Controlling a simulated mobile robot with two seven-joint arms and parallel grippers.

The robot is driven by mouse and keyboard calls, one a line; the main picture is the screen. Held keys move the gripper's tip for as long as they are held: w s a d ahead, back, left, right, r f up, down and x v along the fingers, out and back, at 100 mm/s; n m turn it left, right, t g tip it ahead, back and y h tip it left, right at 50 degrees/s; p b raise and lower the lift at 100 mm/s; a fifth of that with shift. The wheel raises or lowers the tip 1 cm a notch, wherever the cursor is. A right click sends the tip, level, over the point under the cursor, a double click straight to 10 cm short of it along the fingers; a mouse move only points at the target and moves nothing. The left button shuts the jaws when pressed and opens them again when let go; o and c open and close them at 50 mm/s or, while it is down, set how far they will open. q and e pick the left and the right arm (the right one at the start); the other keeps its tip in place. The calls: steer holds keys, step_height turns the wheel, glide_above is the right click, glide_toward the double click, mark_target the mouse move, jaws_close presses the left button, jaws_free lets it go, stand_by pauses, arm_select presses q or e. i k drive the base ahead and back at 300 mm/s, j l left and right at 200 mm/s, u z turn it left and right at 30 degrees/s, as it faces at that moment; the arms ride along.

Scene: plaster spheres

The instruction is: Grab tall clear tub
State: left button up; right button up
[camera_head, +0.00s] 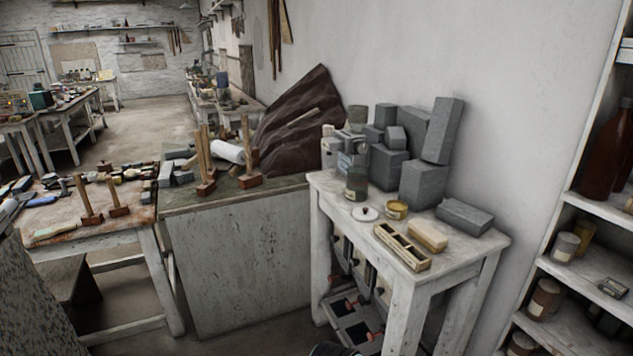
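A tall, see-through, grey-green tub (356,184) stands upright near the back left of the small white table (478,249). It looks like the tall clear tub, though its contents are too small to tell. A white lid with a dark red knob (365,213) lies in front of it, and a small yellow tin (396,209) stands to its right. Other pale containers (345,158) stand close behind it. Neither of my grippers can be made out. A dark rounded shape at the bottom edge is too cut off to identify.
Grey blocks (423,184) are stacked behind and right of the tub. A wooden divided tray (402,246) and a tan block (428,235) lie at the table's front. Shelves (581,276) stand at right; a cluttered workbench (240,262) stands at left.

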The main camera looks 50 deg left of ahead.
mark_target(357, 175)
steer(key=u, duration=1.55)
steer(key=i+j+z, duration=0.15)
steer(key=i+j, duration=0.6)
steer(key=i, duration=0.05)
